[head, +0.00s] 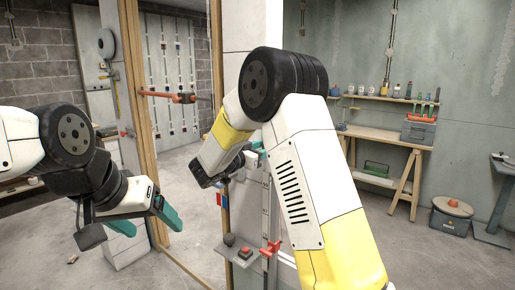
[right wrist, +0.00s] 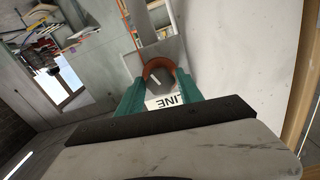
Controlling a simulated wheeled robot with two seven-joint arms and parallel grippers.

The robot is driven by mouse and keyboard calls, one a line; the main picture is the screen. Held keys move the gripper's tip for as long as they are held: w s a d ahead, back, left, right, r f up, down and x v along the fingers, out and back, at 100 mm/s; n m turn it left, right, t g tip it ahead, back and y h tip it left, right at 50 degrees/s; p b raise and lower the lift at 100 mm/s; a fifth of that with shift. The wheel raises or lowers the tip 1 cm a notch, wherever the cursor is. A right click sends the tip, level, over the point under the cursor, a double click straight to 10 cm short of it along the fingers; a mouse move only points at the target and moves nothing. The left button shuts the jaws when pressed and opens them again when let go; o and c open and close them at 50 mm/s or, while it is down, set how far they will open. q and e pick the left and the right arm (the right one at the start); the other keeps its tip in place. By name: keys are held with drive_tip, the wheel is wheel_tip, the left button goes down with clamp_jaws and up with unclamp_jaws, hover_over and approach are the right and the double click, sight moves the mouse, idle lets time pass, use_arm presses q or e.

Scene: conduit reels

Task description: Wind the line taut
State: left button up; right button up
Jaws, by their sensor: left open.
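My left gripper (head: 143,219) is at the lower left of the head view, with its two teal fingers apart and nothing between them. My right arm crosses the middle of the head view. Its gripper is mostly hidden behind the arm; only a little teal (head: 258,147) shows near the white post. In the right wrist view the teal fingers of the right gripper (right wrist: 159,78) are apart, on either side of a dark round knob (right wrist: 156,82) with an orange-red rim. A white label reading LINE (right wrist: 172,101) lies by it. I cannot tell whether the fingers touch the knob.
A workbench (head: 385,137) and a lidded bin (head: 451,218) stand at the right. The right floor is mostly clear.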

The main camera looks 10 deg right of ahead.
drive_tip(key=shift+o, duration=1.1)
drive_tip(key=v, duration=0.8)
drive_tip(key=shift+d+r, duration=0.1)
